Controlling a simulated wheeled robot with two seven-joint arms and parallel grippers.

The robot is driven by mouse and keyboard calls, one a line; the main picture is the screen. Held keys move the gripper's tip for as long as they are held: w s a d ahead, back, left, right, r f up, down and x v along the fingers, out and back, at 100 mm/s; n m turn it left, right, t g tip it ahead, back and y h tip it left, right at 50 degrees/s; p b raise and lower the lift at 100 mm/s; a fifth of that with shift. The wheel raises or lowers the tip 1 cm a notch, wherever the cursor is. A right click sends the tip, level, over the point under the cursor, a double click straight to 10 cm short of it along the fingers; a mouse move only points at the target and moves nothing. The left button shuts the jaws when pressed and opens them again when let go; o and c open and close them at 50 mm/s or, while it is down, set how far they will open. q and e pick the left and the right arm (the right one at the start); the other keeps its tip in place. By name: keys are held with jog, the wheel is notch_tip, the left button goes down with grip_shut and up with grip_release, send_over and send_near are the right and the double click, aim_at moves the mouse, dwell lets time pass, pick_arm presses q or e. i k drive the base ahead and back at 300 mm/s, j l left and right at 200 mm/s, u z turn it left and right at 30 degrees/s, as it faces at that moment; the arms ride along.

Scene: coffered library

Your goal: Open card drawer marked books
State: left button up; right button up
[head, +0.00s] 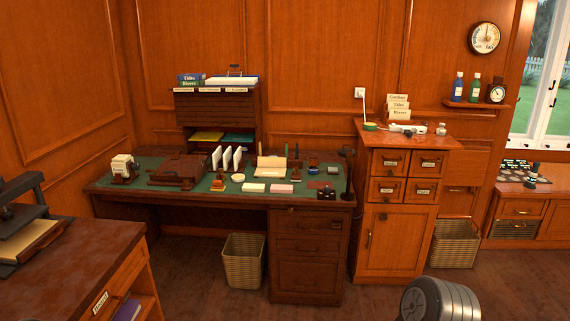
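A wooden card cabinet (397,235) stands right of the desk. Its upper part has several small drawers in two rows: upper left (390,169), upper right (427,171), lower left (386,197) and lower right (422,198). Each has a small pale label and a pull, and all look closed. The labels are too small to read, so I cannot tell which one is marked books. A taller door (395,243) sits below them.
A desk (165,211) with stationery stands left of the cabinet. Wicker baskets (243,260) (453,245) flank the cabinet area. A side table with a press (105,262) fills the left foreground.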

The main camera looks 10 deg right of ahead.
aim_at(384, 151)
jog(key=i+l+z, duration=0.15)
jog(key=i+z, duration=0.35)
jog(key=i, duration=0.15)
jog(key=i+j+z, duration=0.15)
jog(key=i+z, duration=0.3)
jog(key=i, duration=0.15)
jog(key=i+j+z, duration=0.35)
jog(key=i+z, duration=0.15)
jog(key=i, duration=0.15)
jog(key=i+z, duration=0.85)
jog(key=k+j, duration=0.05)
